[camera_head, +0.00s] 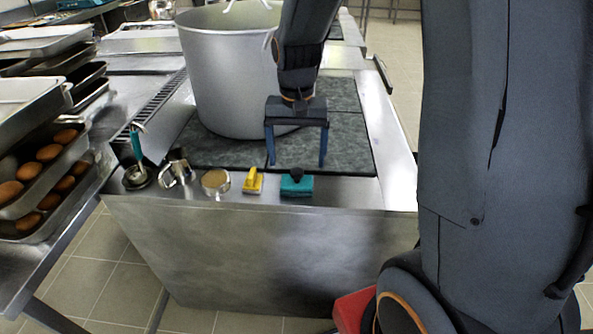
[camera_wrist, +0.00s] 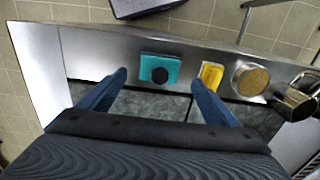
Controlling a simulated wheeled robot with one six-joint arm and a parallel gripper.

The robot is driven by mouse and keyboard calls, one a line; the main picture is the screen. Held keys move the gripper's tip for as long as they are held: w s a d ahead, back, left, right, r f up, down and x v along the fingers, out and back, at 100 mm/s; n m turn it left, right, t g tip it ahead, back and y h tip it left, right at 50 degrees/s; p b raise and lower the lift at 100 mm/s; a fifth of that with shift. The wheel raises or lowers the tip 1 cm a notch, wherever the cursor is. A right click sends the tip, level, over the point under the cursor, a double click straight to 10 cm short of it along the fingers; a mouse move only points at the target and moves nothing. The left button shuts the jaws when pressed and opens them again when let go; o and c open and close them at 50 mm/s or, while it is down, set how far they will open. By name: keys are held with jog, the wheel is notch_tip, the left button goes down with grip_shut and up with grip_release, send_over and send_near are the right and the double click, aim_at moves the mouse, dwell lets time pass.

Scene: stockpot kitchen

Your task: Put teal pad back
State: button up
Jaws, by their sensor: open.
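The teal pad (camera_head: 297,185) lies on the steel counter's front strip, with a dark round knob on top. In the wrist view the teal pad (camera_wrist: 161,68) sits ahead of the fingertips, roughly between their lines. My gripper (camera_head: 296,162) is open and empty, pointing down above the dark mat, just behind the pad. Its two blue fingers also show in the wrist view (camera_wrist: 158,77). The fingers do not appear to touch the pad.
A yellow brush-like item (camera_head: 253,181), a round tan-topped tin (camera_head: 215,182) and a metal cup (camera_head: 176,170) stand left of the pad. A large stockpot (camera_head: 225,80) stands behind on the dark mat (camera_head: 345,150).

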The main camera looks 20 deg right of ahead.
aim_at(297, 174)
notch_tip(297, 174, up, 4)
jog(key=r, duration=0.1)
jog(key=s+f+n+t, duration=0.1)
jog(key=s+f+n, duration=0.3)
jog(key=s, duration=0.7)
jog(key=shift+s+f+n+b, duration=0.2)
jog(key=shift+f+n+b, duration=0.15)
jog(key=shift+f, duration=0.45)
jog(key=shift+d, duration=0.1)
jog(key=shift+c, duration=0.3)
